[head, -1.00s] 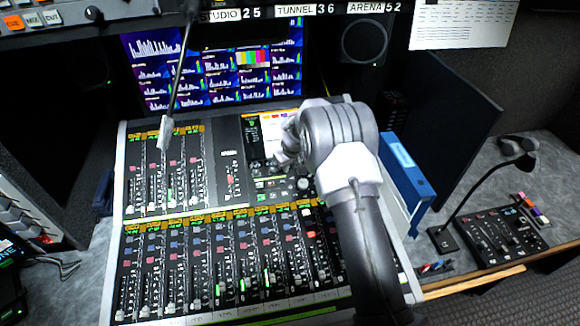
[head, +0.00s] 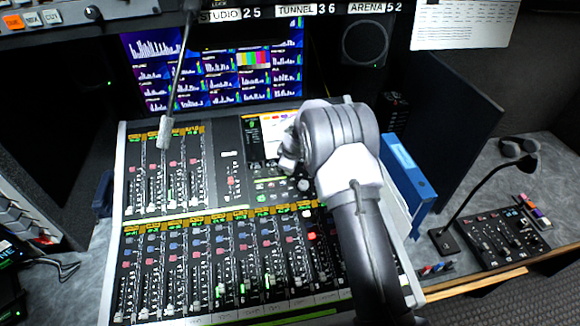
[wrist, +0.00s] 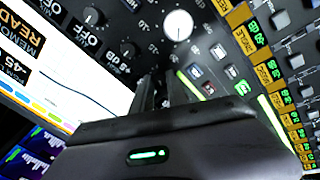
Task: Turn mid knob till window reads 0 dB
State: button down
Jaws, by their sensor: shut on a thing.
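My gripper (wrist: 160,88) points down at the console's knob section in the wrist view. Its dark fingers are shut on the mid knob, which they hide almost wholly. A small window (wrist: 103,67) left of the fingers appears to read +8 dB.
A large white knob (wrist: 178,25) stands close to the fingers, with lit buttons (wrist: 207,87) to its right. A bright screen (wrist: 65,65) lies to the left. A thin microphone boom (head: 178,80) hangs over the console. A blue binder (head: 408,178) stands right of my arm.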

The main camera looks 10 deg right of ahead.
jog(key=shift+r, duration=0.1)
dwell(0.4)
jog(key=c, duration=1.3)
grip_release()
jog(key=p+v, duration=0.3)
jog(key=v, duration=1.4)
jog(key=shift+a+r, duration=0.1)
jog(key=shift+r, duration=0.1)
